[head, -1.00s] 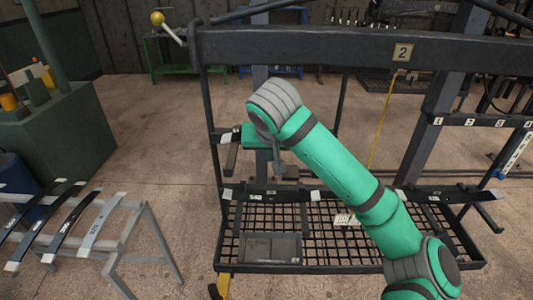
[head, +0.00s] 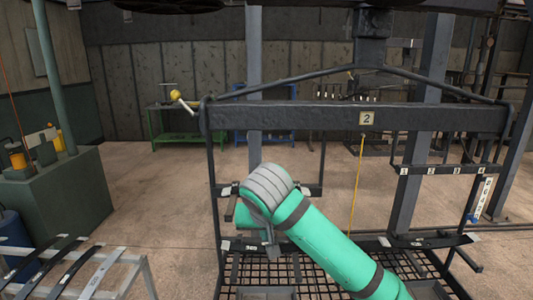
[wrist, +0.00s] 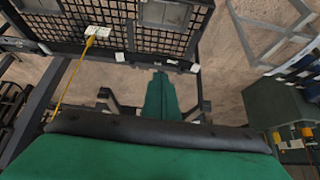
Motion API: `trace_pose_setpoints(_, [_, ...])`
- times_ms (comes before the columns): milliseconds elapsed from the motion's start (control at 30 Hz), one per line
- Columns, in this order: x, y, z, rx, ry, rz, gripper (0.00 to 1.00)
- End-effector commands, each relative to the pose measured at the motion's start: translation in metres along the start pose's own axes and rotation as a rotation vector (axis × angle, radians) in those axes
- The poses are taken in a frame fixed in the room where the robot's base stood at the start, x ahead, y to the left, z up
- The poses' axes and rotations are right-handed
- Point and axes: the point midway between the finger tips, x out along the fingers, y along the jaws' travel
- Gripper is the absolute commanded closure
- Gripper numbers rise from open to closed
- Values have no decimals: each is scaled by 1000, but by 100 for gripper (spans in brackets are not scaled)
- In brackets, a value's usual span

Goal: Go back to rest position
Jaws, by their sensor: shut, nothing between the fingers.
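My teal arm with grey joints reaches up from the lower right in the head view, and its bent wrist stands in front of the black rack frame (head: 290,118). My gripper (head: 271,241) hangs below the grey wrist joint, small and partly hidden by the arm. In the wrist view, the teal end (wrist: 161,80) points away from the camera between two dark rack arms. I see nothing held, and the gripper is shut. The separate fingers are hard to make out.
The rack's mesh floor (head: 255,272) lies under my arm. A yellow cord (head: 356,185) hangs from the beam by the number 2 plate (head: 366,118). A stand with leaf springs (head: 108,262) and a green cabinet (head: 60,205) are on the left. Open floor lies behind.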

Motion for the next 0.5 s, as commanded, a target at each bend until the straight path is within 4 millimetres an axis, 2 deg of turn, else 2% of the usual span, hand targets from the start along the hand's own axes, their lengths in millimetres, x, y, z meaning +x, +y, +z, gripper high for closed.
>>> trace_pose_setpoints(267, [11, -18, 3, 0, 17, -68, 100])
trace_pose_setpoints(500, [26, -44, 8, 5, 50, -173, 100])
